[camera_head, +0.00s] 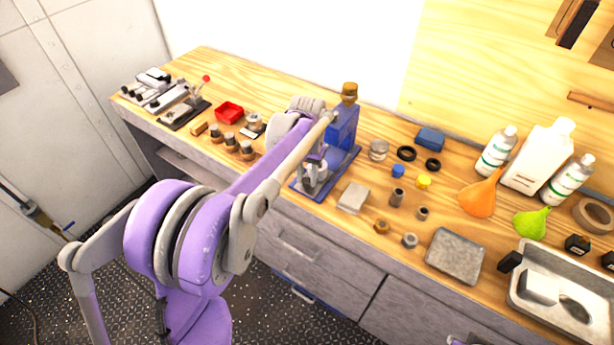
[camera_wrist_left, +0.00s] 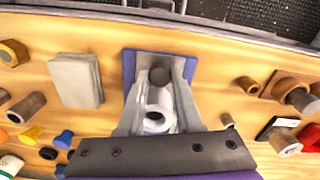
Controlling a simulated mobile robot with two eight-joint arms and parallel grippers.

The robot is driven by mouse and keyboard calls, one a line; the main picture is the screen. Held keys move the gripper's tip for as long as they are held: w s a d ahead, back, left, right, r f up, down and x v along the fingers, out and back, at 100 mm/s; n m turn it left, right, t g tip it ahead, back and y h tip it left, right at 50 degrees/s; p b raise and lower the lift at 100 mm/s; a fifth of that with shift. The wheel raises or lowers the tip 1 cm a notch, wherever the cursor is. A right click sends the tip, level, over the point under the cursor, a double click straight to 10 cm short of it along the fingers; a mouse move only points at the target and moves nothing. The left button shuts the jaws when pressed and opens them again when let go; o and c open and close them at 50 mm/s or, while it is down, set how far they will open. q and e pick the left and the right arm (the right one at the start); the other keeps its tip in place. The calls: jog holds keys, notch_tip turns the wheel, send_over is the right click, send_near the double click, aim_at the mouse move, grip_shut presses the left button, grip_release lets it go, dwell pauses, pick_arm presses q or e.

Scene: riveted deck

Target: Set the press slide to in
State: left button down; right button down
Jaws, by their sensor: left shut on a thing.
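The blue arbor press (camera_head: 343,128), with a brown knob on top, stands on a blue base plate on the wooden bench. Its base plate also shows in the left wrist view (camera_wrist_left: 130,66). My left gripper (camera_head: 314,180) reaches down at the front of the press, low over the plate. In the left wrist view my left gripper (camera_wrist_left: 160,76) has its two grey fingers closed on a round dark knob (camera_wrist_left: 160,75) of the press slide. A pale ringed part lies between the fingers behind the knob. The gripper and arm hide much of the slide.
A grey block (camera_head: 353,197) lies just right of the press; it also shows in the left wrist view (camera_wrist_left: 77,81). Small bushings and caps lie farther right. A red tray (camera_head: 229,112) and several cylinders stand left. Bottles and a metal tray (camera_head: 518,300) fill the right end.

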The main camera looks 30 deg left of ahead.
pick_arm(q)
jog(key=w, duration=0.4)
jog(key=shift+w+d, duration=0.1)
jog(key=shift+d, duration=0.05)
jog(key=c, duration=0.6)
grip_release()
jog(key=shift+r, duration=0.15)
notch_tip(320, 180, up, 11)
jog(key=shift+f+p, duration=0.2)
jog(key=shift+p, duration=0.3)
